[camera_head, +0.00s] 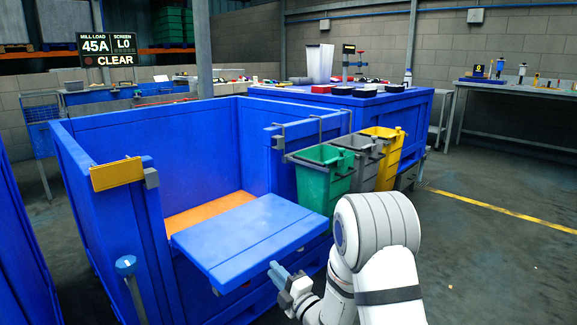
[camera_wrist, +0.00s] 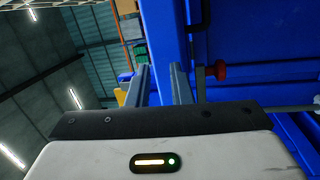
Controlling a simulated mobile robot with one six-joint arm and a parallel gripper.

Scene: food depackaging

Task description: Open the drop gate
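The blue drop gate (camera_head: 250,238) is a flat panel at the front of the large blue bin (camera_head: 190,135). It leans outward from the bin, close to level, and the bin's orange floor (camera_head: 208,212) shows behind it. My gripper (camera_head: 277,272) is just beside the panel's front right edge; contact cannot be told. In the wrist view my gripper (camera_wrist: 162,88) has its two grey fingers a little apart, with nothing seen between them. A red knob (camera_wrist: 218,70) on a grey bar is right of the fingers, against blue surfaces.
A blue worktable (camera_head: 400,112) is behind. The floor at right is clear.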

